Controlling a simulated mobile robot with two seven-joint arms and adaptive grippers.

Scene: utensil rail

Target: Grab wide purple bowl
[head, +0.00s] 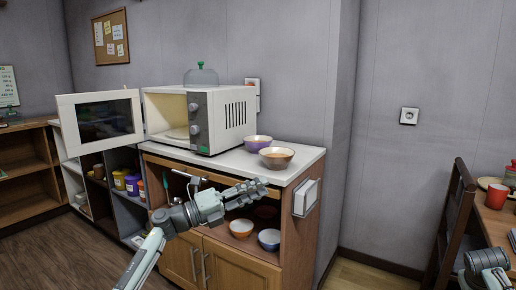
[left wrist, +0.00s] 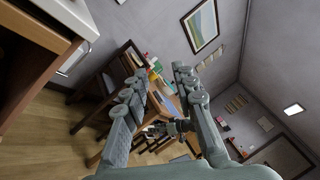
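The wide purple bowl (head: 257,142) stands upright on the white counter top, just right of the microwave. A brown-orange bowl (head: 276,158) stands in front of it and to its right, close by. My left gripper (head: 263,187) is in front of the counter edge, lower than both bowls and apart from them. In the left wrist view my left gripper (left wrist: 158,82) has its fingers spread with nothing between them. That view faces away from the bowls. At the lower right of the head view only part of my right arm shows, not its gripper.
The microwave (head: 205,120) stands on the counter with its door (head: 98,120) swung open to the left. A glass dome (head: 201,75) sits on top. A chair (head: 456,222) stands at right.

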